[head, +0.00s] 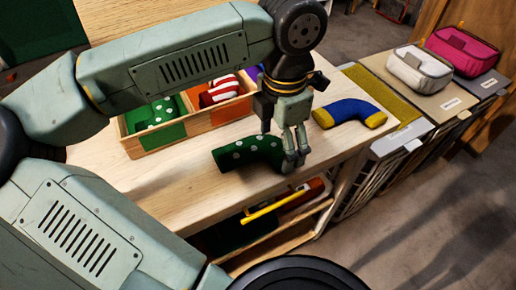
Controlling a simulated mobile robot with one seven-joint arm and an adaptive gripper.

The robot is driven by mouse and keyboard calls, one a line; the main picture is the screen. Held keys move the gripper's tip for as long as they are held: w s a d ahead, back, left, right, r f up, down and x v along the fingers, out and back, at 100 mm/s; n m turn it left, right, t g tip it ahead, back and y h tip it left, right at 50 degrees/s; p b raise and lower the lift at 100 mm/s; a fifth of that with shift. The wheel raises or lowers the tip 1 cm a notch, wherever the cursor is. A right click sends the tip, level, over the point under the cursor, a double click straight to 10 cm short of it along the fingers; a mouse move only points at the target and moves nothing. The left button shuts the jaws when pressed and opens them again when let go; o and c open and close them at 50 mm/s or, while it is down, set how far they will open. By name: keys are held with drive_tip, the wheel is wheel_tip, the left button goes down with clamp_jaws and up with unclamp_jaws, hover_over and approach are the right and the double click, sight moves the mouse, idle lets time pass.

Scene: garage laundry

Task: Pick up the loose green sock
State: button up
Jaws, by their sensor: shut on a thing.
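The loose green sock (243,152) with pale dots is on or just above the wooden bench top (195,187), in front of the divided box. My gripper (294,158) points down over its right end, and its fingers are shut on the sock there. The fingers hide part of that end. I cannot tell whether the sock is clear of the bench top.
A wooden divided box (137,147) behind holds another green dotted sock (155,114) and a red-striped sock (219,90). A blue and yellow sock (349,113) lies to the right. Pouches, pink (462,50) and white (419,69), sit farther right. The front bench top is clear.

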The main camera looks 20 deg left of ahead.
drive_tip(key=c, duration=0.5)
drive_tip(key=shift+o, duration=0.2)
